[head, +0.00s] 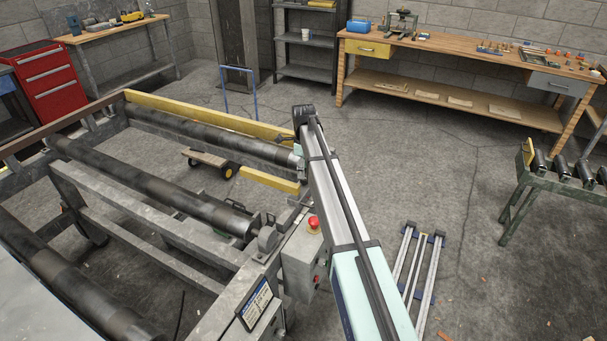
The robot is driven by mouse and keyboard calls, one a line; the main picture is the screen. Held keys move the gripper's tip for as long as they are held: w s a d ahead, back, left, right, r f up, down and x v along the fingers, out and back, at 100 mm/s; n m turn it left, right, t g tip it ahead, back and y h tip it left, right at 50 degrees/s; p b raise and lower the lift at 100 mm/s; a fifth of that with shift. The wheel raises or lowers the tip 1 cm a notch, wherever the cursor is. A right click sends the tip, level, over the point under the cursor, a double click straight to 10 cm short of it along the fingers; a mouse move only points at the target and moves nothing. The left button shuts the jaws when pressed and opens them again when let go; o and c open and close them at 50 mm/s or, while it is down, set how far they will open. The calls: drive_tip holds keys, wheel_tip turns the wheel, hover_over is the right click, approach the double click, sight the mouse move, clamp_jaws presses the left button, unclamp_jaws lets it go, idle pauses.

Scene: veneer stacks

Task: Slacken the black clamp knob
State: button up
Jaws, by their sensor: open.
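My arm reaches from the bottom of the head view up to a dark joint near the middle. My gripper is not seen; the arm hides what lies behind and below that joint. A small dark part (284,138) shows just left of the arm, at the right end of the far roller and the yellow rail. It is too small to tell whether it is the black clamp knob or a part of my wrist. No other black clamp knob can be made out.
The roller frame (135,205) with dark rollers fills the left. A control box (301,252) with a red button (313,222) stands close left of my arm. A rail rack (419,262) lies on the floor at right. A long workbench (455,56) stands behind; open floor lies between.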

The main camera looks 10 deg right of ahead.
sight(304, 181)
drive_tip(key=shift+f+p, duration=0.3)
drive_tip(key=shift+f, duration=1.6)
clamp_jaws()
